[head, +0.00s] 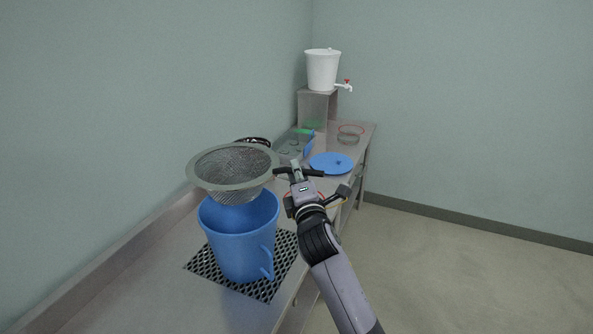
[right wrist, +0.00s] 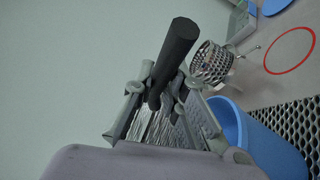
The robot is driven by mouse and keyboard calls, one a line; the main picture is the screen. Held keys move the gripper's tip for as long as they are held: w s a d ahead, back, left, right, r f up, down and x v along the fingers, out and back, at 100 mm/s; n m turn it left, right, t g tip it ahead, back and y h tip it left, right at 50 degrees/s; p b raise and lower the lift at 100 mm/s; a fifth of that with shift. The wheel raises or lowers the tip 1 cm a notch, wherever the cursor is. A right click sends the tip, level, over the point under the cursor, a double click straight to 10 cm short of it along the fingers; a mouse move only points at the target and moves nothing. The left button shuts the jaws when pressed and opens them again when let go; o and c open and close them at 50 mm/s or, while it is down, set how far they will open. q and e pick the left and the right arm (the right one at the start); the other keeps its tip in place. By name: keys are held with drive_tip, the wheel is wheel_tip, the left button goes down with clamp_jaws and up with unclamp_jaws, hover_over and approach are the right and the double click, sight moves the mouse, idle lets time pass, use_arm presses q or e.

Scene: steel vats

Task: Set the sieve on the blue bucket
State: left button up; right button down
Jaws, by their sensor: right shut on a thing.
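The sieve (head: 232,172) is a round steel mesh bowl with a wide rim and a dark handle (right wrist: 178,45). My right gripper (head: 298,174) is shut on the handle and holds the sieve up, roughly level. In the head view the bowl overlaps the back of the mouth of the blue bucket (head: 240,245). The bucket stands upright with its handle toward the front right. My left gripper is out of view.
The bucket stands on a perforated black mat (head: 205,263) on a narrow steel bench along the wall.

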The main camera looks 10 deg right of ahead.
wheel_tip(320, 180, down, 5)
drive_tip(key=b, duration=0.3)
drive_tip(key=shift+r+b, duration=0.1)
drive_tip(key=shift+b, duration=0.3)
idle(0.8)
drive_tip(key=shift+f, duration=0.3)
drive_tip(key=shift+f+b, duration=1.85)
drive_tip(key=shift+f, duration=0.35)
